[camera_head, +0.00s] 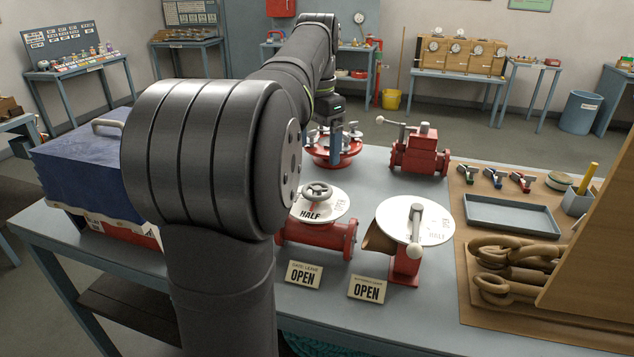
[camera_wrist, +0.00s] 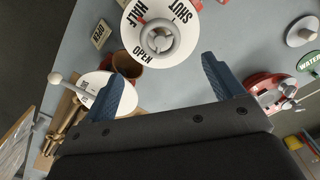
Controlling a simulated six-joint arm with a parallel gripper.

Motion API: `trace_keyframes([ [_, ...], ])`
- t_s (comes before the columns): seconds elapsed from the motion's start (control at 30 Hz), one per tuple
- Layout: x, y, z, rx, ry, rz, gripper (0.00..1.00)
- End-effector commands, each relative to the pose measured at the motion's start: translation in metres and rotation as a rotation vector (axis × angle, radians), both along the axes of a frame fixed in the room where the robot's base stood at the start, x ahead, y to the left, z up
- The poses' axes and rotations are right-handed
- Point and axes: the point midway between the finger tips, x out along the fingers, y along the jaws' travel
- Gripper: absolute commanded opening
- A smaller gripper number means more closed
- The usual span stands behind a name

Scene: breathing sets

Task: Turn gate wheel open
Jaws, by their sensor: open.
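The gate wheel (camera_head: 317,191) is a small grey handwheel above a white dial (camera_head: 334,205) on a red valve body (camera_head: 318,235). In the wrist view the wheel (camera_wrist: 157,38) is at the top centre, and its dial (camera_wrist: 150,58) reads HALF, SHUT and OPEN. A small red mark shows at the wheel's edge beside HALF.
A lever valve (camera_head: 405,262) with a white dial stands right of the gate valve. OPEN cards (camera_head: 303,275) (camera_head: 368,289) stand in front. A red valve (camera_head: 420,152) is behind.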

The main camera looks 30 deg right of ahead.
Motion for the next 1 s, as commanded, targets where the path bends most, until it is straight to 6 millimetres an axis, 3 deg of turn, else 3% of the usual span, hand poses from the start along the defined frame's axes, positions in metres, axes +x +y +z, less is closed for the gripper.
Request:
trace_keyframes([
  [0.2,-0.001,0.001,-0.049,0.003,0.003,0.000,0.86],
  [0.4,0.000,0.000,-0.081,0.002,0.001,0.000,0.86],
  [0.6,0.000,0.000,-0.096,0.001,0.000,0.000,0.86],
  [0.9,0.000,0.000,-0.098,0.000,-0.001,0.000,0.86],
  [1.0,0.000,0.000,-0.098,0.000,-0.001,0.000,0.66],
])
